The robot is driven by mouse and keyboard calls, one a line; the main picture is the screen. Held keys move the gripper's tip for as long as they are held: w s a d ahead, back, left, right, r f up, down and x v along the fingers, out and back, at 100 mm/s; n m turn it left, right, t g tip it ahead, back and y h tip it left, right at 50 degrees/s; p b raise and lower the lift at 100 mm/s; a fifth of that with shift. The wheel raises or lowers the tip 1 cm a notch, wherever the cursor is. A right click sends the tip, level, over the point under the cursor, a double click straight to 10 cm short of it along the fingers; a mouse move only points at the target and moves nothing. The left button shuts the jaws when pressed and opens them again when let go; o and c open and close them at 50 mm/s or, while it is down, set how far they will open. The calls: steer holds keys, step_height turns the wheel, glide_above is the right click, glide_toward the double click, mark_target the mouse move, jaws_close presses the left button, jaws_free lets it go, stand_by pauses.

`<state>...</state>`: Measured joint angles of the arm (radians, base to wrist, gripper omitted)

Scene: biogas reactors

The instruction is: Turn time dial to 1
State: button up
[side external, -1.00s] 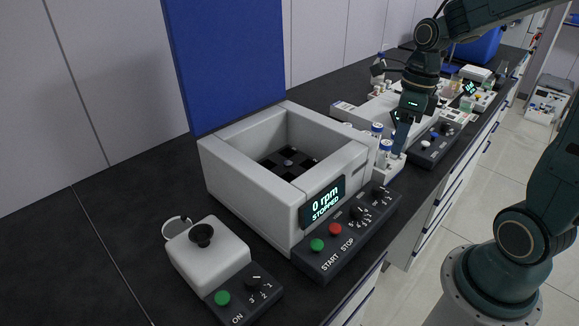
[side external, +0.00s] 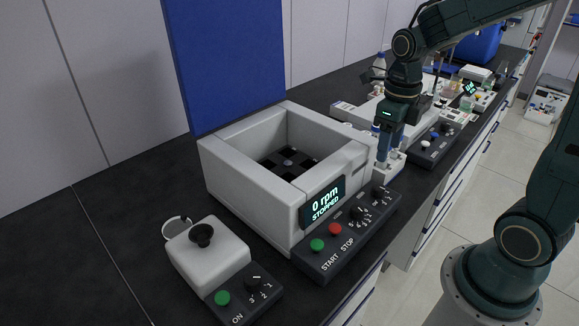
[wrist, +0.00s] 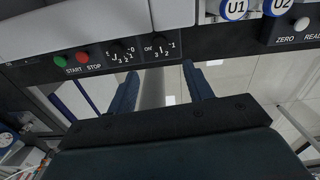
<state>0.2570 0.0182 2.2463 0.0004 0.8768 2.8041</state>
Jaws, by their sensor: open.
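The centrifuge panel (side external: 330,254) has two black dials to the right of the green START and red STOP buttons. The dial nearer STOP (side external: 356,212) has small number marks and also shows in the wrist view (wrist: 116,48); a small letter, perhaps "t", sits beside it. The outer dial (side external: 380,191) shows in the wrist view (wrist: 158,42) as well. Their exact pointer settings are too small to read. My gripper (side external: 382,158) is open and empty above the panel's right end. In the wrist view its fingers (wrist: 160,68) are spread just below the outer dial, touching neither dial.
The centrifuge display (side external: 324,201) reads 0 rpm STOPPED. Its bowl is open, with the blue lid (side external: 226,65) raised. A small mixer (side external: 207,257) with its own dial stands at front left. Capped vials, U1 (wrist: 233,8) and U2 (wrist: 281,6), stand close beside my gripper.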

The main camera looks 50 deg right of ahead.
mark_target(379, 187)
step_height(379, 187, down, 12)
steer(key=shift+r, duration=0.25)
stand_by(0.4)
steer(key=c, duration=1)
